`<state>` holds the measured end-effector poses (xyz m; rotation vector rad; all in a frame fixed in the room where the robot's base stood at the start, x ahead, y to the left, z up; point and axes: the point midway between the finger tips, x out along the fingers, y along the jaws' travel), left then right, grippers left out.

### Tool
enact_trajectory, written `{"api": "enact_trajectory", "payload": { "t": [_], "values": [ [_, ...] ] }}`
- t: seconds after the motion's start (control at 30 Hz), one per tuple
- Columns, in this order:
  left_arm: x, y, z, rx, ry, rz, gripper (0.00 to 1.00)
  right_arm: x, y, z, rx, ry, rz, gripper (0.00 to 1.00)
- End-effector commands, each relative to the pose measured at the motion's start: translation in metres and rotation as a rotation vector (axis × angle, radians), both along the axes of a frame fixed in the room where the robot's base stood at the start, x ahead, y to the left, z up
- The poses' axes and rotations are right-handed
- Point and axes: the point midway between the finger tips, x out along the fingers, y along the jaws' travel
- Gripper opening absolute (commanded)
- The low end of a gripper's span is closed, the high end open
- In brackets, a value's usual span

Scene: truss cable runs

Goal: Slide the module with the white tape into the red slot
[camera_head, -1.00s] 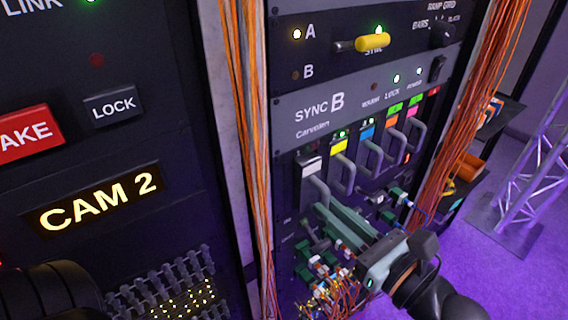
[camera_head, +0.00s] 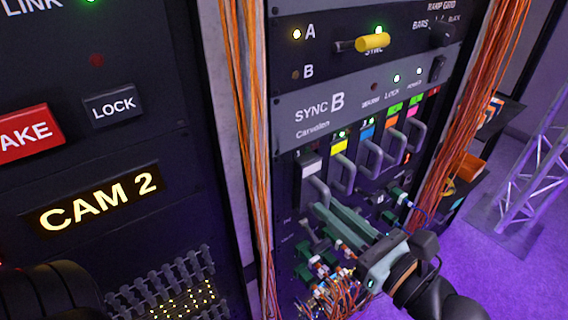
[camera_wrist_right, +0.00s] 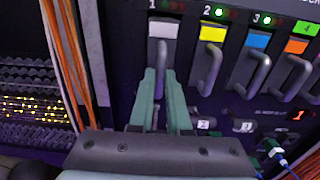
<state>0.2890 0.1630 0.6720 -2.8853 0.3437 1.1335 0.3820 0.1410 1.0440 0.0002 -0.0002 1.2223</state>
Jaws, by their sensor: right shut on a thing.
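The module with the white tape (camera_head: 311,167) is at the left end of the module row, in bay 1 under SYNC B. Its grey handle (camera_wrist_right: 160,62) and white tape (camera_wrist_right: 163,28) show in the right wrist view. My right gripper (camera_head: 320,207) is shut on the lower part of this handle, with its green fingers (camera_wrist_right: 161,78) on either side. A small red marking (camera_head: 434,91) is at the far right of the row. The slot below it is dark and too small to judge. My left gripper is not in view.
Modules with yellow (camera_head: 339,146), blue, orange and other tapes, each with a handle, stand close to the right. Orange cable bundles (camera_head: 248,130) run down both sides of the rack. Green connectors and loose wires (camera_head: 335,295) hang below my right gripper.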

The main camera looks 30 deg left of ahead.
Motion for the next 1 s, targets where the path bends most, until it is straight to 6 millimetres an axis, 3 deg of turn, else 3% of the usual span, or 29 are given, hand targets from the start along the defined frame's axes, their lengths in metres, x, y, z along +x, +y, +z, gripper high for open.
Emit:
{"api": "enact_trajectory", "payload": {
  "t": [1.0],
  "values": [
    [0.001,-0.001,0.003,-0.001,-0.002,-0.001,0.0,-0.015,-0.042,0.0,0.001,0.0,0.0,0.0]
  ]
}}
